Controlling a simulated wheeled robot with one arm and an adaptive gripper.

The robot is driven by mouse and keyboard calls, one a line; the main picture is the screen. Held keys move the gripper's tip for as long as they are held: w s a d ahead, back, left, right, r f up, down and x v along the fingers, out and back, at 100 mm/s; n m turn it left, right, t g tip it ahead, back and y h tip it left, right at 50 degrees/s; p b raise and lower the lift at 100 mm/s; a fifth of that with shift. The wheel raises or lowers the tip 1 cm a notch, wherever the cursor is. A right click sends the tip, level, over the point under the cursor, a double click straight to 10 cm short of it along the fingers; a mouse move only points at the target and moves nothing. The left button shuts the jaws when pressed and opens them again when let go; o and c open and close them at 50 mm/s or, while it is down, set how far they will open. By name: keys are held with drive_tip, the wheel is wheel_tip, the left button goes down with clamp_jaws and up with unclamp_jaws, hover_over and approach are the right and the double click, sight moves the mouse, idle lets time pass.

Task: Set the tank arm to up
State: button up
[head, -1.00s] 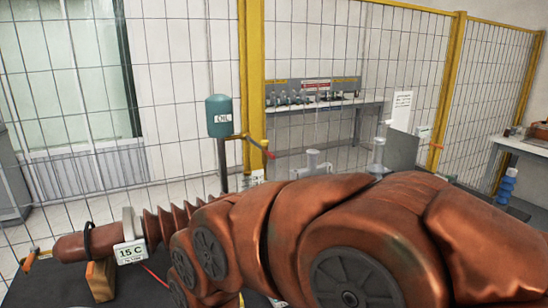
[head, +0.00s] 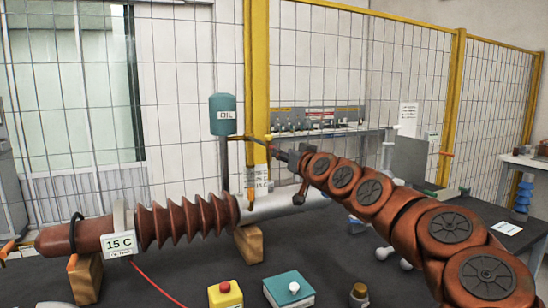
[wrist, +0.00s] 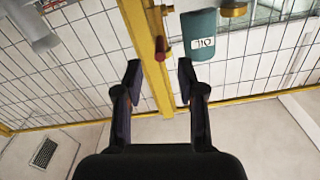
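The teal oil tank (head: 223,114) stands on a dark post in front of the yellow fence post. A thin yellow arm (head: 250,138) runs right from its base, sloping slightly down toward my gripper (head: 282,155). Its far end is hard to make out behind my gripper in the head view. In the wrist view the tank (wrist: 199,35) appears upside down, right of the yellow post. A red handle end (wrist: 162,48) shows between and beyond my fingertips (wrist: 159,72). My fingers are apart, with no visible contact on the handle.
A ribbed brown bushing (head: 185,220) lies on wooden blocks on the dark table. The wire fence (head: 195,70) is close behind the tank.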

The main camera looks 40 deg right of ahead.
drive_tip(key=shift+p+x, duration=0.85)
drive_tip(key=shift+x, duration=3)
clamp_jaws()
